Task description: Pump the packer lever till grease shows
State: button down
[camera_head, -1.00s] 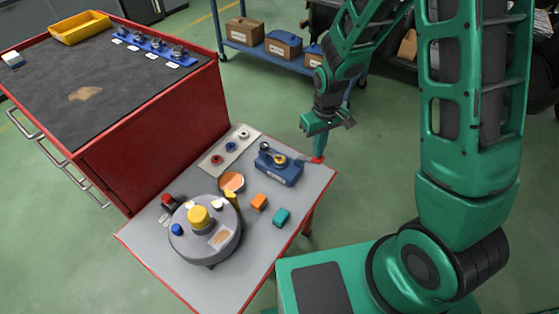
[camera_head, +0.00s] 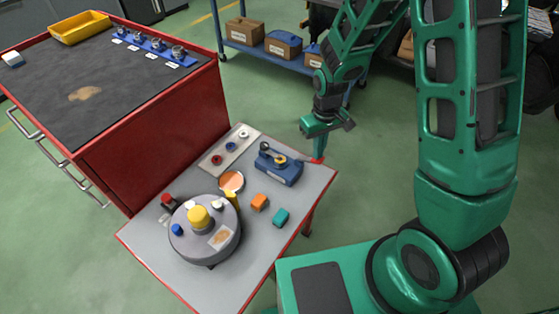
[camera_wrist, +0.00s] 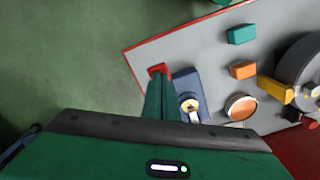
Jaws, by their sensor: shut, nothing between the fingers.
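The blue packer (camera_head: 278,168) sits at the far right of the low grey table. A dark knob and a yellowish ring-shaped part show on its top; I cannot clearly make out the lever. The packer also shows in the wrist view (camera_wrist: 185,82), partly hidden behind my fingers. My gripper (camera_head: 317,155) points down beside the packer, on its right, with its fingers together and empty. I cannot make out any grease.
The grey table (camera_head: 150,245) holds a round grey drum (camera_head: 205,248), an orange block (camera_head: 259,202), a teal block (camera_head: 281,217), an orange-topped round tin (camera_head: 231,182) and a pale strip with buttons (camera_head: 214,166). A red cabinet (camera_head: 165,150) stands behind left.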

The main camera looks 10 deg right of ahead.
jog(key=shift+f, duration=1.5)
jog(key=shift+r, duration=4.25)
jog(key=shift+r, duration=0.1)
jog(key=shift+f, duration=2.5)
jog(key=shift+f, duration=0.1)
jog(key=shift+f, duration=1.8)
jog(key=shift+r, duration=4.3)
